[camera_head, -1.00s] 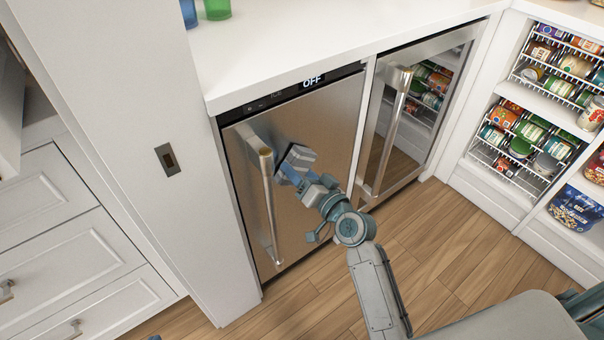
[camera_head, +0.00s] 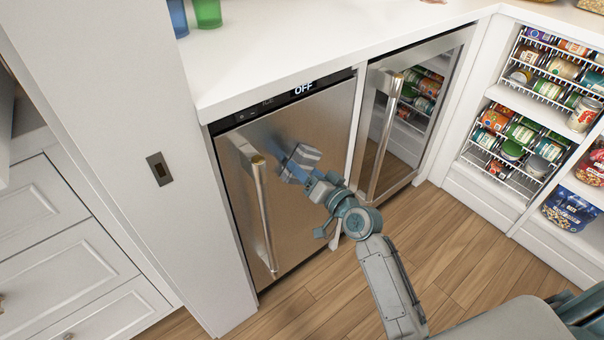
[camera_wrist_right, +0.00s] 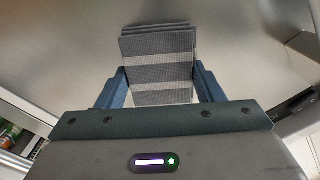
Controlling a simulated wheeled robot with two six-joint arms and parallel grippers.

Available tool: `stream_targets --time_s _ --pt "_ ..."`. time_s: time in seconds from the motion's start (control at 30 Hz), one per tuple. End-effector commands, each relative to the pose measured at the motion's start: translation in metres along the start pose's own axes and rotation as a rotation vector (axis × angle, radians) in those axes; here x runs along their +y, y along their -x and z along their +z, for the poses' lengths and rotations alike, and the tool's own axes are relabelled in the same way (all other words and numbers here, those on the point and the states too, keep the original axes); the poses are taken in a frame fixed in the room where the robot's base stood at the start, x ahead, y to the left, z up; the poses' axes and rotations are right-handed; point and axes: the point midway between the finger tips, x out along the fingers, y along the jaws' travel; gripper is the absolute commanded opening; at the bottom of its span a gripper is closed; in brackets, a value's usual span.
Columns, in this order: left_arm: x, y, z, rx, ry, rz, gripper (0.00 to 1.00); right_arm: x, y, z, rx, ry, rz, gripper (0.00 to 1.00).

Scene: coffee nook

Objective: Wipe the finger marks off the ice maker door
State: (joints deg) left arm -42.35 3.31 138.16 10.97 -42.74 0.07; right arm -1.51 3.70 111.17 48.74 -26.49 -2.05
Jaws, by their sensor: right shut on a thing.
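The ice maker door (camera_head: 300,215) is a brushed steel panel with a long vertical handle (camera_head: 262,205) on its left side. Its top display reads OFF. My right gripper (camera_head: 303,168) is at the upper middle of the door, to the right of the handle. It is shut on a folded grey striped cloth (camera_wrist_right: 158,62), which shows between the blue fingers in the right wrist view. The cloth is at or very close to the steel; I cannot tell whether it presses on it. Faint darker smudging shows on the door around the cloth. My left gripper is not in view.
A glass-fronted cooler (camera_head: 410,110) with its own handle stands to the right. White shelves (camera_head: 515,110) with cans are further right. A white counter (camera_head: 300,45) runs above the door, with blue and green cups (camera_head: 207,12) at its back left. Wooden floor (camera_head: 440,250) lies open in front.

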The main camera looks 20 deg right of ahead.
Motion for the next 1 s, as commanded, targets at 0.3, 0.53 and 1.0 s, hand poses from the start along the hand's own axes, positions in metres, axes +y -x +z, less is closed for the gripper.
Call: stream_targets --time_s 0.3,0.53,1.0 --pt "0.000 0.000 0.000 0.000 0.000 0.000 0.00 -0.014 -0.004 0.012 0.000 -0.006 -0.001 0.43" --pt "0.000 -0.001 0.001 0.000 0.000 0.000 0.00 -0.029 -0.005 0.024 0.001 -0.006 -0.002 0.43" --pt "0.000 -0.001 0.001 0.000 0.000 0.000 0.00 -0.032 -0.003 0.026 -0.001 -0.003 -0.002 0.43"
